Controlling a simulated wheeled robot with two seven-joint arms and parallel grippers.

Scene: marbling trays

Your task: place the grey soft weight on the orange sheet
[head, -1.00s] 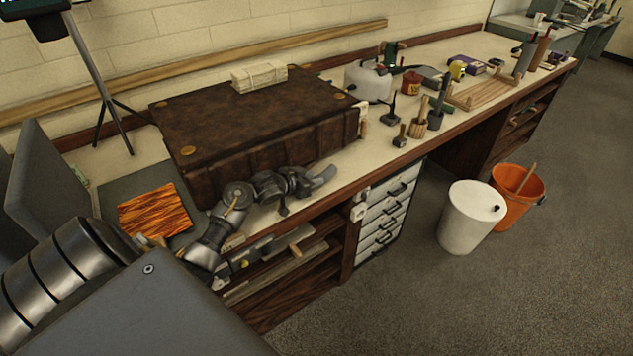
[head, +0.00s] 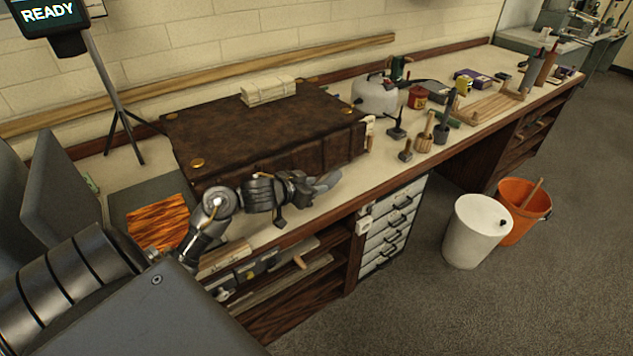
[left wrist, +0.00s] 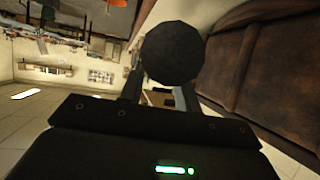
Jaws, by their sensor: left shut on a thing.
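The orange sheet (head: 157,221) with dark wavy streaks lies flat on a dark grey board at the left end of the bench; my arm is near its right side. My left gripper (head: 304,188) is over the bench's front strip, in front of the brown case, well right of the sheet. It is shut on a grey rounded thing, which looks like the grey soft weight (head: 327,184). In the left wrist view the held thing (left wrist: 172,52) is a dark, round shape between the fingers. The exact contact is hard to see. My right gripper is out of view.
A large brown leather case (head: 265,135) with a pale bundle (head: 268,90) on top stands behind my left gripper. A grey upright panel (head: 62,190) stands left of the sheet. A screen reading READY (head: 47,14) is on a tripod. Tools stand farther right.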

